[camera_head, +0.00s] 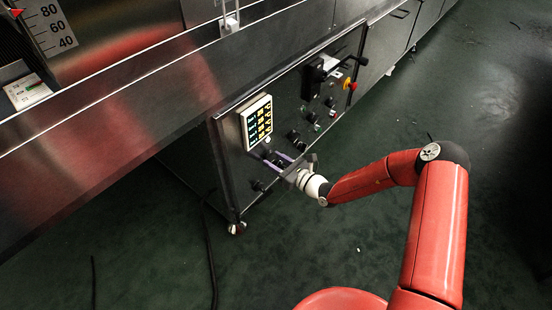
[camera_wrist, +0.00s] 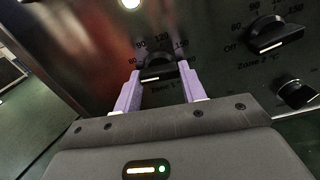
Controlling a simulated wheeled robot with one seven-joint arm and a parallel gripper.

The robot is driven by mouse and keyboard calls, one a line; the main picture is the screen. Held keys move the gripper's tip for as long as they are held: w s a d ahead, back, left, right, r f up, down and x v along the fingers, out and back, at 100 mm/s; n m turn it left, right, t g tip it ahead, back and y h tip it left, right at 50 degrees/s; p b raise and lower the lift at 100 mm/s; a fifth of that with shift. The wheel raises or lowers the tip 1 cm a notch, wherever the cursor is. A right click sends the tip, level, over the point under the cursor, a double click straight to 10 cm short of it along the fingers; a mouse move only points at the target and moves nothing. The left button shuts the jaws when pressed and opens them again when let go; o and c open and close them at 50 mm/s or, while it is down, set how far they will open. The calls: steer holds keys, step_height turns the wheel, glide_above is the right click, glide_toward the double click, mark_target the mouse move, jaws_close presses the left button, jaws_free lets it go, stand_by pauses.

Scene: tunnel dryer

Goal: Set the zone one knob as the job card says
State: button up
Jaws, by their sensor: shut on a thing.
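The zone one knob (camera_wrist: 158,73) is black with a light line along its bar. It sits on the dark panel above a partly covered "Zone 1" label, with 90, 120 and 150 marked around its top. My gripper (camera_wrist: 159,78) has its two purple fingers on either side of this knob, shut on it. I cannot tell exactly which mark the knob points to. In the head view my gripper (camera_head: 279,162) reaches the lower left of the control panel, and its fingers hide the knob. I cannot read any job card in these frames.
The zone two knob (camera_wrist: 268,36) is close at right, with another black knob (camera_wrist: 297,92) below it. A lit display (camera_head: 258,121) hangs above my gripper. A red emergency button (camera_head: 351,86) is at the panel's upper right. The green floor (camera_head: 300,240) in front is mostly clear.

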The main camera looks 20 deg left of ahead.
steer(key=m+p, duration=0.5)
steer(key=m, duration=0.7)
steer(key=shift+s+r, duration=0.1)
steer(key=shift+r, duration=0.05)
steer(key=shift+m, duration=0.4)
steer(key=o, duration=1)
steer(key=v, duration=0.7)
steer(key=shift+s+d, duration=0.15)
steer(key=shift+d, duration=0.2)
